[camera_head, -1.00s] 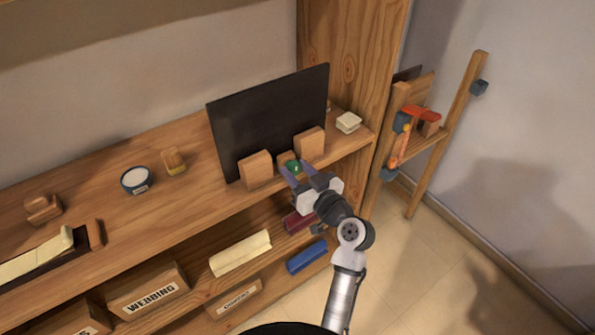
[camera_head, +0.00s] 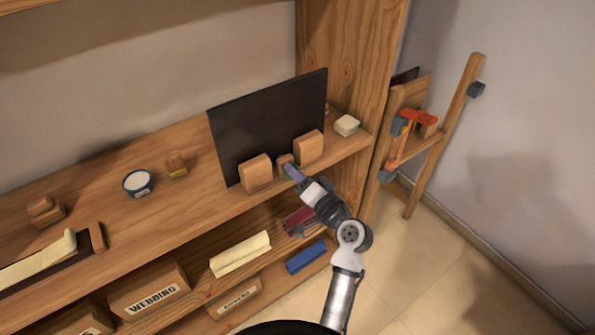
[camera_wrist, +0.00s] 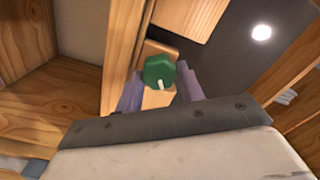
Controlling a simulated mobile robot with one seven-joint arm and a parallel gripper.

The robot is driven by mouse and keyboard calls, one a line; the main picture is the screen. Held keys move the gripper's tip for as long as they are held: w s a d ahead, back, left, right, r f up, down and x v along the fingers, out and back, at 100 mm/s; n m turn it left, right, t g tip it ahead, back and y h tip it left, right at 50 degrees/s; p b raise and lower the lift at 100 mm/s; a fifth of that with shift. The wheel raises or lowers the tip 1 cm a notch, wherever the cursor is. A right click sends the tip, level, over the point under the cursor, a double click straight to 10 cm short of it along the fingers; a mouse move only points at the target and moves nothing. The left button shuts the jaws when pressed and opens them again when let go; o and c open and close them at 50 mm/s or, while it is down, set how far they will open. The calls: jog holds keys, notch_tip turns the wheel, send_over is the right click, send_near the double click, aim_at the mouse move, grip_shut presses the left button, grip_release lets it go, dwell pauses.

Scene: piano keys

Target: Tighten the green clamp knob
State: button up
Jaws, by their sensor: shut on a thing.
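The green clamp knob (camera_wrist: 158,70) is round, with a pale pointer mark toward the lower edge, in the wrist view. My gripper (camera_wrist: 160,88) is shut on it, one purple finger on each side. In the head view my gripper (camera_head: 291,172) reaches the shelf's front edge, and its fingers hide nearly all of the knob. The knob is at a small wooden block (camera_head: 284,160) between two larger wooden blocks (camera_head: 256,173) (camera_head: 308,148). A dark upright panel (camera_head: 268,125) stands behind them.
The wooden shelf (camera_head: 205,198) also holds a white-filled bowl (camera_head: 138,182), a small wooden block (camera_head: 176,165) and a cream block (camera_head: 347,125). Rolls and labelled boxes (camera_head: 150,291) lie below. A wooden ladder-like stand (camera_head: 443,130) with an orange clamp (camera_head: 413,117) is at right.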

jog(key=m+p, duration=0.1)
jog(key=m, duration=0.4)
jog(key=m+p, duration=0.2)
jog(key=m, duration=0.4)
jog(key=m+p, duration=0.1)
jog(key=m, duration=0.4)
jog(key=shift+f+m, duration=0.25)
jog(key=shift+m, duration=0.05)
dwell(0.3)
jog(key=o, duration=1)
jog(key=shift+c, duration=0.2)
jog(key=shift+s, duration=0.15)
